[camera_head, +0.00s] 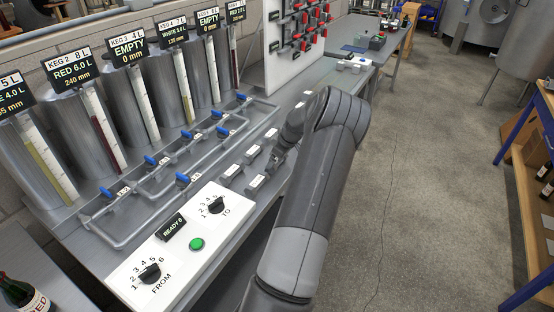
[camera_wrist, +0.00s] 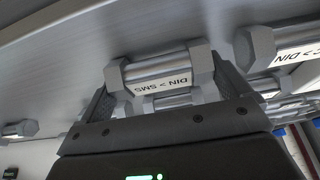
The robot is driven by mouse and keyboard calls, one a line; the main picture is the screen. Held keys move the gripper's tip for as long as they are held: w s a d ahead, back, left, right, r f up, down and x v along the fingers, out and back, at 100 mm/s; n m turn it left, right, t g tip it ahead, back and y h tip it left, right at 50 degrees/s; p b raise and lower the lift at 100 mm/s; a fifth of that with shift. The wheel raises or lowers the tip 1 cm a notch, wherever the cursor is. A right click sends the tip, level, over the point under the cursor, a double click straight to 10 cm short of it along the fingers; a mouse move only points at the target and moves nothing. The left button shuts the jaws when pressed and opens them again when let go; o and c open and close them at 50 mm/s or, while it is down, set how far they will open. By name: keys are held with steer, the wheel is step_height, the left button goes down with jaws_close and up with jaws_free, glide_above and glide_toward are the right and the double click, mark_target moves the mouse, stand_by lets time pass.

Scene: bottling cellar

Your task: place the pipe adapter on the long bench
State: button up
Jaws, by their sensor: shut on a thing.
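My gripper (camera_wrist: 166,88) is shut on a grey metal pipe adapter (camera_wrist: 160,72) in the wrist view. The adapter has hexagonal ends and a white label reading "DIN > SMS", upside down in the picture. It lies crosswise between the two fingers. In the head view my gripper is low over the grey bench (camera_head: 278,112), beside several adapters; my arm partly hides it there. I cannot tell whether the held adapter touches the bench.
Another labelled adapter (camera_wrist: 285,48) is close right of the held one. Adapters (camera_head: 231,171) lie near the bench's front edge. A white dial panel (camera_head: 190,232), blue-valved pipework (camera_head: 150,190) and kegs (camera_head: 95,110) take up the bench. White blocks (camera_head: 352,64) stand farther back.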

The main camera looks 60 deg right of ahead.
steer(key=shift+f, duration=0.15)
steer(key=o, duration=0.9)
steer(key=shift+c, duration=0.2)
